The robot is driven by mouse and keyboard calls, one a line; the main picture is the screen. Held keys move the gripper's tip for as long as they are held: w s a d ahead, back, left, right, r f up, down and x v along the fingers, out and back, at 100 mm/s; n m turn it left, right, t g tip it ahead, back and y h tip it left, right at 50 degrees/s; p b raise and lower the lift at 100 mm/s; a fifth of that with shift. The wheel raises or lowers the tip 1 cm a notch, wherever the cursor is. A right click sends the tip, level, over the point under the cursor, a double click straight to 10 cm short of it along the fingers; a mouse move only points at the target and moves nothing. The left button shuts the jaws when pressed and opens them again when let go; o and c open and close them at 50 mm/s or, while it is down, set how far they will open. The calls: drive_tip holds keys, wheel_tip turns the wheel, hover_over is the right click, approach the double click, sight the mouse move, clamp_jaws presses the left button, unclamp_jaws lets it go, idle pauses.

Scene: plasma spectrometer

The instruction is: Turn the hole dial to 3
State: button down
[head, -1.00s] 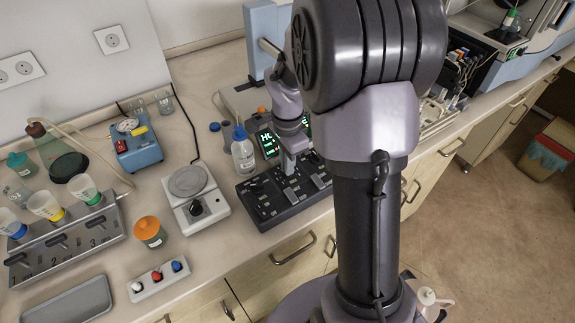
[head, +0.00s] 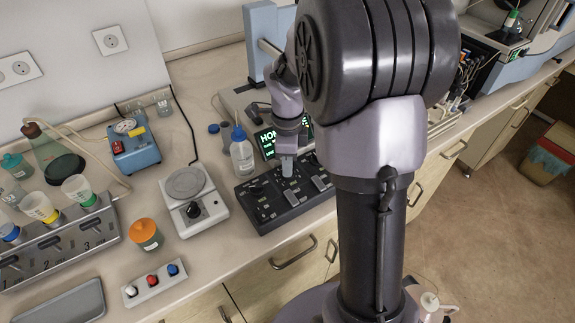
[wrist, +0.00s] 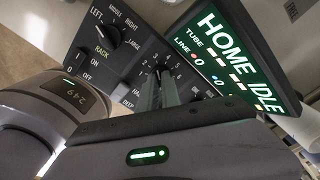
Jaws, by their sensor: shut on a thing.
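The dark control panel (head: 262,213) stands on the bench and also fills the upper middle of the wrist view (wrist: 88,58). The hole dial is the one ringed by small numbers (wrist: 157,68) in the wrist view. My gripper (wrist: 160,88) reaches down onto this dial, with its two fingers shut on it. The fingers cover the knob, so its pointer setting cannot be read. In the head view my gripper (head: 287,168) is over the panel's middle and hides the dial.
A green-lit screen (wrist: 235,50) reading "HOME IDLE" stands beside the panel. The rack dial (wrist: 108,37), marked LEFT, MIDDLE and RIGHT, is near my fingers. A white bottle (head: 242,158) and a scale-like device (head: 190,205) stand left of the panel.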

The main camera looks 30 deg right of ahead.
idle(0.4)
drive_tip(key=c, duration=1.6)
unclamp_jaws()
drive_tip(key=shift+o, duration=0.2)
wheel_tip(320, 180, up, 18)
drive_tip(key=p, duration=0.7)
drive_tip(key=shift+f, duration=0.25)
